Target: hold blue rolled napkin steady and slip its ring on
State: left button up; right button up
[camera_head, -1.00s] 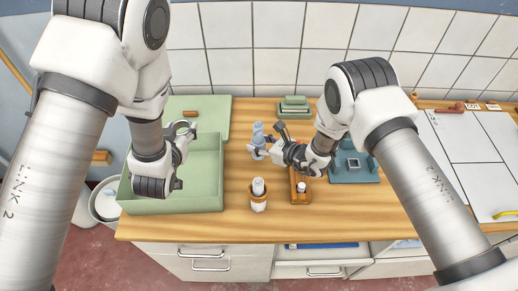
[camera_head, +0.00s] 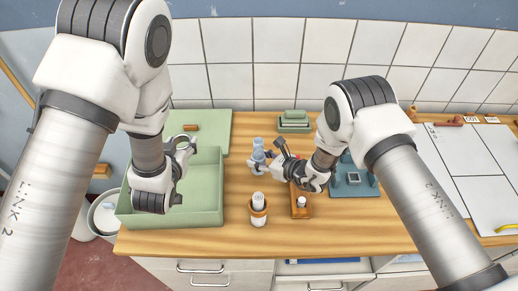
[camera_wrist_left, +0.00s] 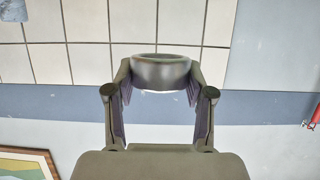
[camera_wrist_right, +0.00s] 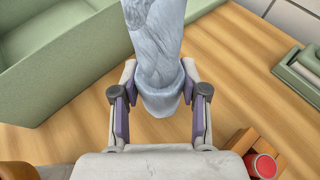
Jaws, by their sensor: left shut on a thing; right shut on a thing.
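The blue rolled napkin (camera_head: 258,151) stands upright on the wooden worktop, right of the green box. It fills the top middle of the right wrist view (camera_wrist_right: 155,45). My right gripper (camera_head: 268,160) is shut around its lower part. My left gripper (camera_head: 184,150) is raised over the green box, left of the napkin and apart from it. It is shut on a grey metallic ring (camera_wrist_left: 161,72), seen clearly in the left wrist view. The ring is not on the napkin.
A pale roll (camera_head: 258,212) with a brown band stands near the front edge. A wooden rack (camera_head: 299,211) lies right of it.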

jog(key=shift+s, duration=0.1)
jog(key=shift+f, duration=1.2)
jog(key=shift+f, duration=0.15)
jog(key=o, duration=0.9)
jog(key=shift+r, duration=0.3)
jog(key=c, duration=0.6)
dwell(0.4)
